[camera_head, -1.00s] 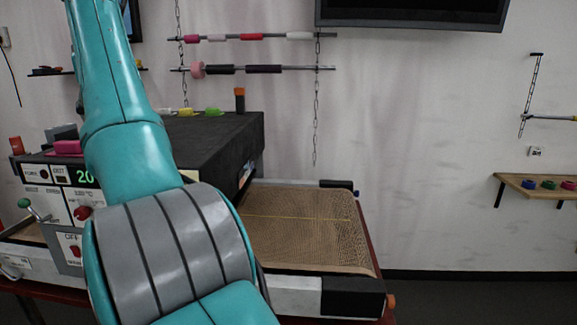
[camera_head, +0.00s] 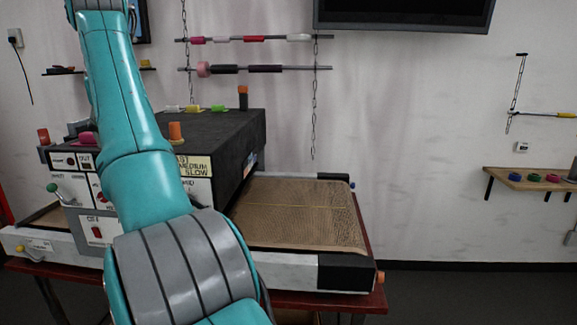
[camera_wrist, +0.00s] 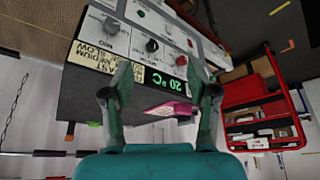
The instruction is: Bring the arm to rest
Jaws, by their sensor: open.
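My teal arm (camera_head: 130,100) rises from the bottom of the head view and stretches up to the top left, in front of the machine. My gripper is outside the head view. In the wrist view my gripper (camera_wrist: 160,75) has its two fingers spread wide apart with nothing held between them. Beyond the fingers is the heat-transfer machine's control panel (camera_wrist: 125,42) with a green display. A pink item (camera_wrist: 172,109) shows in the gap between the fingers, apart from them, at the machine's top edge.
The black-topped machine (camera_head: 225,131) has a brown mesh conveyor (camera_head: 300,222) on its right. An orange-capped item (camera_head: 175,132) stands on it. A wall shelf (camera_head: 530,181) holds small coloured rolls. A red cart (camera_wrist: 262,92) shows in the wrist view. The floor at right is clear.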

